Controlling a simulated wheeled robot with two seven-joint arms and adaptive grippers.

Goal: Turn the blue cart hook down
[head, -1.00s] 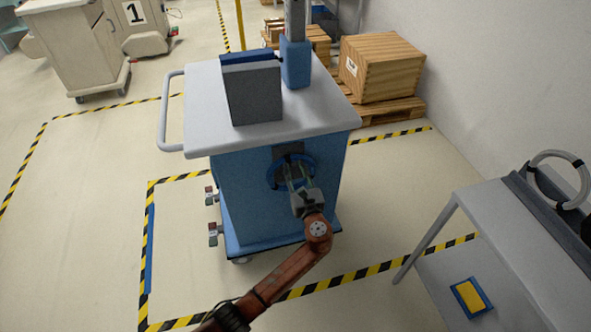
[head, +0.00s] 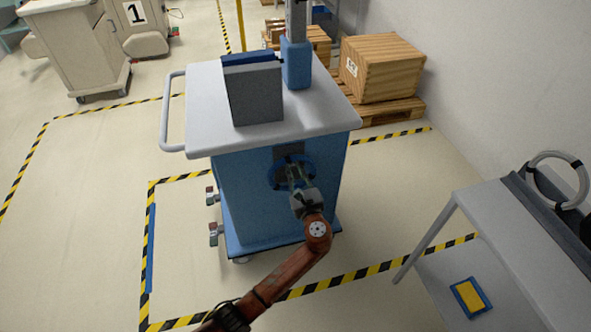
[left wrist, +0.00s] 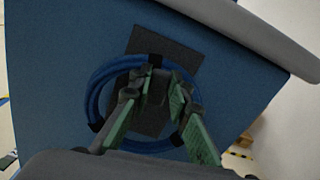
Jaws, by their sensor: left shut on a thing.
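The blue cart (head: 255,200) stands in the middle of the head view with a light grey top. On its side facing me is a dark plate (left wrist: 165,65) with a hook, and a coiled blue cable (left wrist: 97,95) hangs around it. My left gripper (head: 292,178) reaches this hook from the front. In the left wrist view its green-padded fingers (left wrist: 152,108) are closed on the dark hook (left wrist: 157,85), inside the cable loop. The fingers hide much of the hook, so its exact angle is hard to tell. My right gripper is not in view.
A grey box (head: 254,95) and a blue-based column (head: 296,65) stand on the cart top. A grey table (head: 520,235) stands at the right. A wooden crate (head: 383,68) sits behind.

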